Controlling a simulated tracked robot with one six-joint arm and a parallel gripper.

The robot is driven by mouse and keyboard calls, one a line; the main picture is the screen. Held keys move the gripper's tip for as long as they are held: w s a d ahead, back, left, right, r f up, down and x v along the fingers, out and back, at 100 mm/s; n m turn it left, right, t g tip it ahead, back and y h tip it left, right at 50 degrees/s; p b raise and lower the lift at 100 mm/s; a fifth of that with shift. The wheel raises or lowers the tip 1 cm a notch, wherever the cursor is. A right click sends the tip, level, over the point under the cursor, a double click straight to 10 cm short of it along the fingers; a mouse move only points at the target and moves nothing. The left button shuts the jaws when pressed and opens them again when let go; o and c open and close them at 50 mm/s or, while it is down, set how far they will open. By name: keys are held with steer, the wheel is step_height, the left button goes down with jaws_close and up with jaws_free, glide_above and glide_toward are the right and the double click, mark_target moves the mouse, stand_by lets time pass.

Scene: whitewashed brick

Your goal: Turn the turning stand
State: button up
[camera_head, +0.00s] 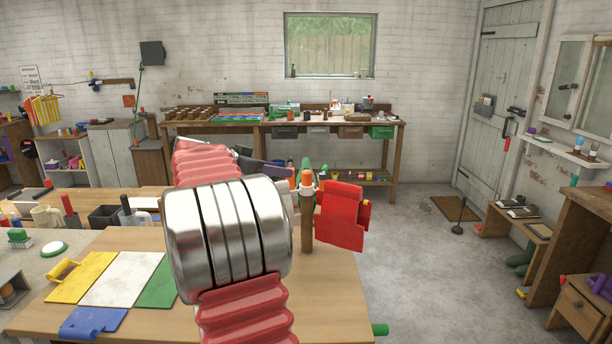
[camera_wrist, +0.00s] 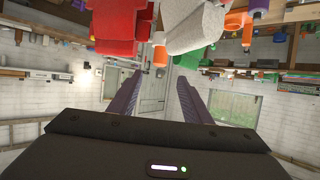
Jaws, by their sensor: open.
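The turning stand appears to be the upright wooden post (camera_head: 307,232) on the near table, just right of my arm. A red item (camera_head: 341,216) hangs on its right side, and orange and green pieces show near its top. My arm hides its left side. In the wrist view, which is upside down, the red item (camera_wrist: 115,22) and a pale grey item (camera_wrist: 195,25) hang close to my fingers, with an orange tip (camera_wrist: 160,56) between them. My gripper (camera_wrist: 160,77) is open, its two dark fingers apart with nothing seen between them. I cannot tell whether it touches the stand.
The near table (camera_head: 330,300) holds a yellow, white and green board (camera_head: 122,280), a blue item (camera_head: 92,321) and, further left, mugs and tools. A long workbench (camera_head: 395,123) stands at the back wall.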

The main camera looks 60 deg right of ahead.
mark_target(303, 174)
steer(key=x, duration=1.3)
steer(key=shift+s+d+f, duration=0.1)
steer(key=shift+d+f, duration=0.15)
steer(key=shift+d, duration=0.05)
steer(key=shift+c, duration=0.5)
jaws_close()
